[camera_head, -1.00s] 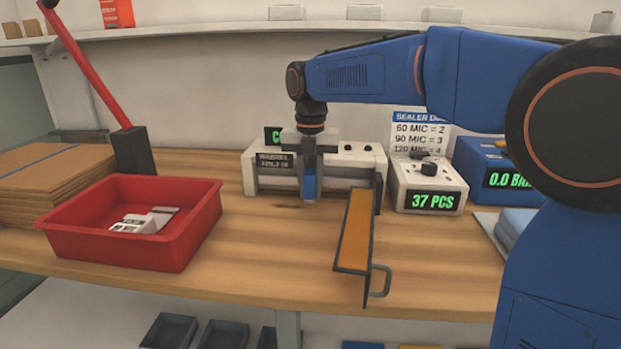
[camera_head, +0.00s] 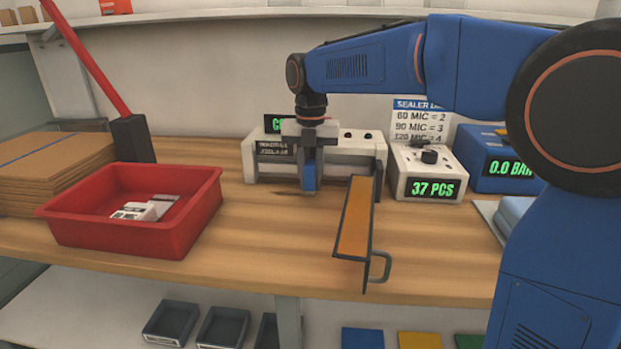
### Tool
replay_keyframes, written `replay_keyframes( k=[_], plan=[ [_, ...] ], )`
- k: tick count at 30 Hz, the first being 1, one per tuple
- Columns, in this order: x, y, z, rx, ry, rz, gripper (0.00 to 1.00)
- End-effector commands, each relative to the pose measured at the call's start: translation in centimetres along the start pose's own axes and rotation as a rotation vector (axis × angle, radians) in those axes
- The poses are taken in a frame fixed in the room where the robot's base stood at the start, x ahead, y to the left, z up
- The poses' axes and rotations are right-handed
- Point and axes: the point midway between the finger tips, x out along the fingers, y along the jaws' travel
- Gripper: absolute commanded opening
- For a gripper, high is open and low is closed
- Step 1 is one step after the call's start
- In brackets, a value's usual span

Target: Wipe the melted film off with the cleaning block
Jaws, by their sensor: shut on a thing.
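My gripper (camera_head: 309,160) is shut on a small blue block (camera_head: 309,178), which looks like the cleaning block. It points down in front of the long white sealer (camera_head: 350,160) at the back of the bench. The gripper hides part of the sealer's front, and I cannot tell whether the block touches it. An arm with an orange strip (camera_head: 356,215) reaches from the sealer's right end toward the bench's front edge and ends in a grey handle (camera_head: 380,267). A thin dark streak (camera_head: 288,192) shows on the wood left of the block. I cannot make out the melted film.
A red bin (camera_head: 130,235) with small white items and stacked cardboard (camera_head: 50,165) stand at left, near a red lever (camera_head: 90,60). A counter box reading 37 PCS (camera_head: 428,172) and a blue gauge box (camera_head: 490,155) stand at right. The wooden bench front (camera_head: 260,245) is clear.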

Motion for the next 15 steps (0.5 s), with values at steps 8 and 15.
replay_keyframes(
  k=[8, 15],
  plan=[
    [0.46, 0.01, 0.00, 0.000, 0.000, 0.000, 0.04],
    [0.83, 0.01, 0.02, 0.000, 0.000, 0.000, 0.04]
  ],
)
